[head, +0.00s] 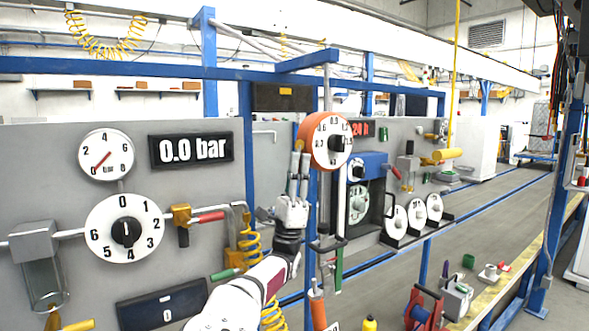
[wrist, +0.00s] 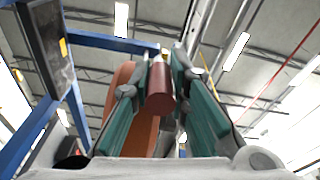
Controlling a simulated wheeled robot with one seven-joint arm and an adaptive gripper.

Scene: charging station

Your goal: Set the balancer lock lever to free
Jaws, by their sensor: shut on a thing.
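The balancer (head: 326,140) is an orange drum with a white numbered dial, hung from the blue frame. In the wrist view its orange body (wrist: 122,105) stands just left of and behind the fingers. My gripper (head: 299,152) points upward at the left side of the balancer. In the wrist view my gripper (wrist: 158,62) has its green-padded fingers on both sides of a dark red, round-ended lever (wrist: 160,90), shut on it. The lever's root and any lock or free marking are hidden.
A grey panel holds a pressure gauge (head: 106,155), a "0.0 bar" display (head: 191,150) and a numbered knob (head: 125,228). A blue device (head: 368,170) stands right of the balancer. A blue post (head: 248,140) is close left of my gripper. Tools hang below the balancer.

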